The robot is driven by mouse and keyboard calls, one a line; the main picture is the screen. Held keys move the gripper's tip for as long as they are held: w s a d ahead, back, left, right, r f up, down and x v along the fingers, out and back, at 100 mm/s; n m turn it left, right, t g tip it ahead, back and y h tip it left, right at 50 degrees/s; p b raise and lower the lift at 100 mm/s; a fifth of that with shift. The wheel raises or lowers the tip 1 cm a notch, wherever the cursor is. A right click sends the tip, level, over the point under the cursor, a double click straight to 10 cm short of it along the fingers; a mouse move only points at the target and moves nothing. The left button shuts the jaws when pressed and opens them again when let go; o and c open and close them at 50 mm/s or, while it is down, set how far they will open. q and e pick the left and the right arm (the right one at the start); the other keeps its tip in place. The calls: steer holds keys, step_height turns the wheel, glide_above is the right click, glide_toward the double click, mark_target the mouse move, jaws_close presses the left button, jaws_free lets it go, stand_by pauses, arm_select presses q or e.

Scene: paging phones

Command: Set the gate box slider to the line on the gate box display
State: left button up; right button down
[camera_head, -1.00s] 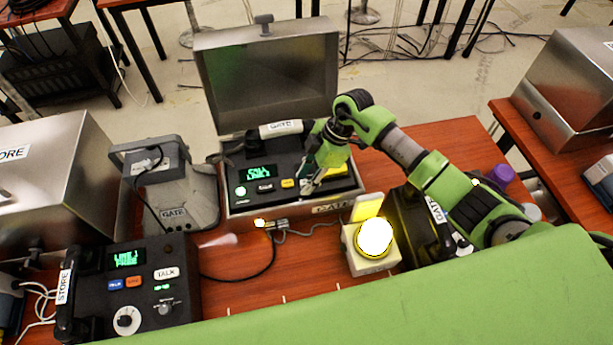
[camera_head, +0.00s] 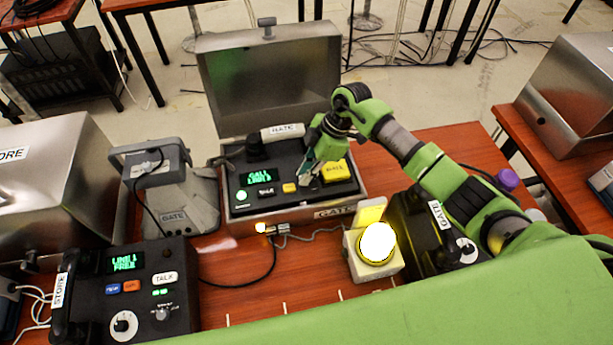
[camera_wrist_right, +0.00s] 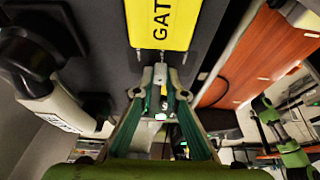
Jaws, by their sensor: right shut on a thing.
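The gate box (camera_head: 338,208) is an open metal case with its lid raised. Its display (camera_head: 259,178) glows green and seems to read "CALL LINE 1". My right gripper (camera_head: 308,178) is over the panel, between a small yellow button (camera_head: 290,188) and a large yellow plate (camera_head: 336,171). In the right wrist view its fingertips (camera_wrist_right: 160,76) are closed together just below the yellow plate (camera_wrist_right: 163,22), whose label starts "GAT". The gripper is shut on a small part at the panel, apparently the slider knob, which the fingers mostly hide. My left gripper is out of view.
A GATE handset (camera_head: 282,131) lies at the back of the box.

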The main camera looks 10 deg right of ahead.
steer(key=c, duration=2)
jaws_free()
steer(key=shift+c, duration=0.2)
steer(key=v, duration=1.2)
